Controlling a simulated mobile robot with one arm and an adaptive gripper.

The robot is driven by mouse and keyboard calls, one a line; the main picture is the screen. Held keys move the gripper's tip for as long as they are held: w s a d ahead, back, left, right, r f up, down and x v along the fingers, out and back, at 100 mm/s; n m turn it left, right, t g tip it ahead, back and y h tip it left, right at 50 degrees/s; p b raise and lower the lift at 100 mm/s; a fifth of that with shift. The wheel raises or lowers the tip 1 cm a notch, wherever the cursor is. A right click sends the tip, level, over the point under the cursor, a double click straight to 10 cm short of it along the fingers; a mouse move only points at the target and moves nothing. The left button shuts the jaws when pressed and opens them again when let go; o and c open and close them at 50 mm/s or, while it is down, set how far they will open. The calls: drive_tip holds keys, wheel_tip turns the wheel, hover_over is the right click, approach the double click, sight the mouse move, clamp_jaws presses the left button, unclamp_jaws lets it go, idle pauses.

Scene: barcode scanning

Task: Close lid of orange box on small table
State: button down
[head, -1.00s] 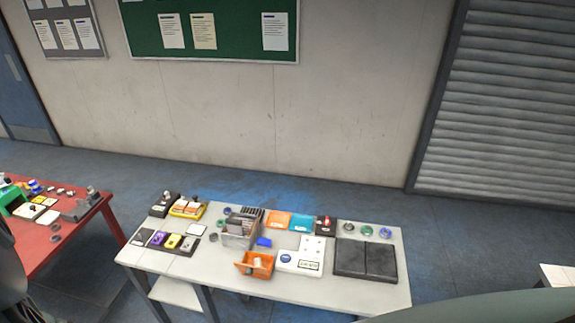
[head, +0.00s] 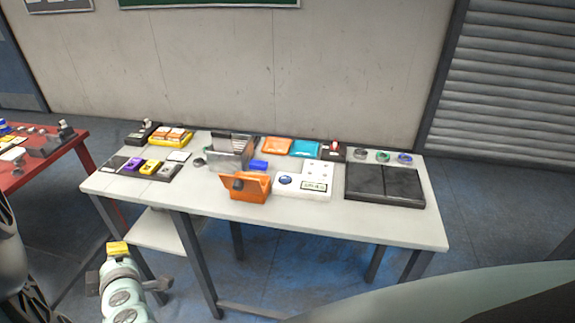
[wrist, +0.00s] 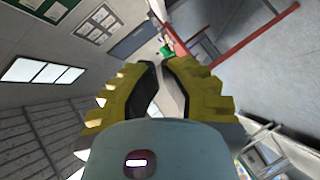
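The orange box (head: 250,188) stands near the front edge of a white table (head: 330,217) in the head view. An orange panel that looks like its lid is tilted up, and the box looks open. Its inside is mostly hidden. My gripper (head: 118,247) is low in the head view, left of and below the box, apart from it and from the tabletop. In the wrist view its yellow fingers (wrist: 160,66) have a narrow gap between their tips, with nothing held. The box is not clear in the wrist view.
A grey bin (head: 230,152) stands behind the orange box, and a white device (head: 305,187) sits close on its right. A black two-panel pad (head: 385,186) is farther right. A red table (head: 45,165) stands at left. The white table's front right strip is clear.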

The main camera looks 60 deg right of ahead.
drive_tip(key=s+d+f+m+g+h+b, duration=0.2)
drive_tip(key=s+d+f+h+b, duration=0.3)
drive_tip(key=d+f+h+b, duration=0.4)
drive_tip(key=m+g+h+b, duration=0.3)
drive_tip(key=g+h+b, duration=0.1)
drive_tip(key=h+b, duration=0.3)
approach(234, 186)
drive_tip(key=shift+t+y, duration=0.3)
drive_tip(key=x, duration=0.2)
drive_tip(key=p+x, duration=0.1)
drive_tip(key=x, duration=0.5)
drive_tip(key=shift+s+d+p, duration=0.2)
drive_tip(key=shift+s+p, duration=0.05)
drive_tip(key=shift+p, duration=0.05)
drive_tip(key=shift+r, duration=0.1)
drive_tip(key=shift+r+p, duration=0.15)
drive_tip(key=shift+p, duration=0.5)
drive_tip(key=shift+w+y+p, duration=0.15)
drive_tip(key=shift+y+p, duration=0.15)
drive_tip(key=shift+d+r+p, duration=0.1)
drive_tip(key=shift+p, duration=0.45)
